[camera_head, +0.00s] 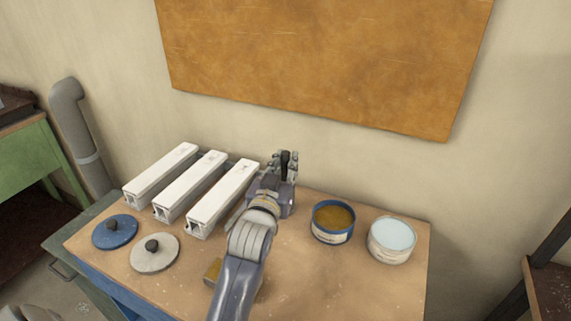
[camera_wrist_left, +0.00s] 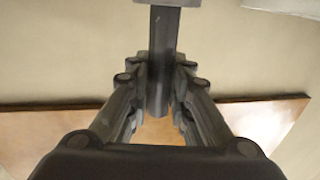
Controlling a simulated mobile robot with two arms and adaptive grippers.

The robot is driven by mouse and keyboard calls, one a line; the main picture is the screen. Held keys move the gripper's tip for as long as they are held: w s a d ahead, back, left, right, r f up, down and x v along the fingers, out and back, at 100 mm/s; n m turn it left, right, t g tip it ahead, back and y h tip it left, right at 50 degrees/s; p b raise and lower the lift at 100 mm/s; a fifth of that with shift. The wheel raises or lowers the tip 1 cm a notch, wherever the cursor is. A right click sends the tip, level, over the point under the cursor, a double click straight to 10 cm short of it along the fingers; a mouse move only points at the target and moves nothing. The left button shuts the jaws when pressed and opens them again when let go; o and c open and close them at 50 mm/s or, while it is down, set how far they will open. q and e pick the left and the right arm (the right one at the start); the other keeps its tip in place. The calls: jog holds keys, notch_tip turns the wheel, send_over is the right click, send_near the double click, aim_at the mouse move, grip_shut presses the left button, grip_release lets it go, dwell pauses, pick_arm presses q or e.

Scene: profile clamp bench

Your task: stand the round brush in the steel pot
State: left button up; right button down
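My left gripper (camera_head: 284,163) is near the back edge of the bench, just right of the white profiles. In the left wrist view its fingers (camera_wrist_left: 160,78) close on both sides of a dark straight shaft (camera_wrist_left: 162,45). I take this for the round brush; it stands upright between the fingers, and a wider grey part shows at the top edge. In the head view only a small black piece of it (camera_head: 285,157) shows at the fingertips. My right gripper is not in view.
Several white profiles (camera_head: 190,182) lie at the back left. A blue lid disc (camera_head: 115,238) and a pale one (camera_head: 155,261) lie in front. A blue tin (camera_head: 333,237) and a pale tin (camera_head: 391,255) stand right. A yellowish block (camera_head: 212,270) is partly behind my arm. The front right bench is clear.

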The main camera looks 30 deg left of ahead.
pick_arm(q)
jog(key=shift+o, duration=1.4)
jog(key=shift+r, duration=0.1)
jog(key=b+v, duration=0.1)
jog(key=v, duration=1.1)
jog(key=shift+r, duration=0.1)
